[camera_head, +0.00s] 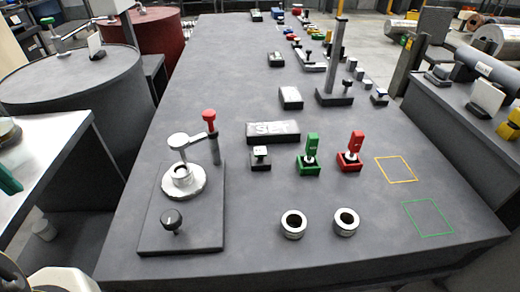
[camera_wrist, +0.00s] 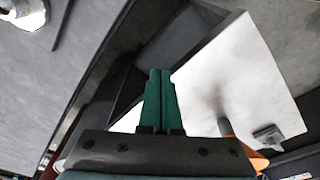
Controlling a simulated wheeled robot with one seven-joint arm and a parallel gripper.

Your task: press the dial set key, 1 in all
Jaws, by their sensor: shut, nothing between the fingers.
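A grey block lettered SET (camera_head: 272,131) lies on the long dark table. Just in front of it is a small black box with a pale-topped key (camera_head: 260,152), which looks like the set key. The key stands upright and nothing touches it. My gripper (camera_wrist: 160,73) has green fingers, shut together and empty, over a white surface in the wrist view. A green part at the left edge of the head view (camera_head: 8,179) looks like its fingers, far left of the key. The key is not in the wrist view.
Right of the key stand a green switch (camera_head: 308,165) and a red switch (camera_head: 349,161). To its left, a plate (camera_head: 215,235) bears a dial knob (camera_head: 172,221) and a red-topped post (camera_head: 210,122). Two metal rings (camera_head: 293,225) lie in front. A pale side table (camera_head: 45,155) stands at left.

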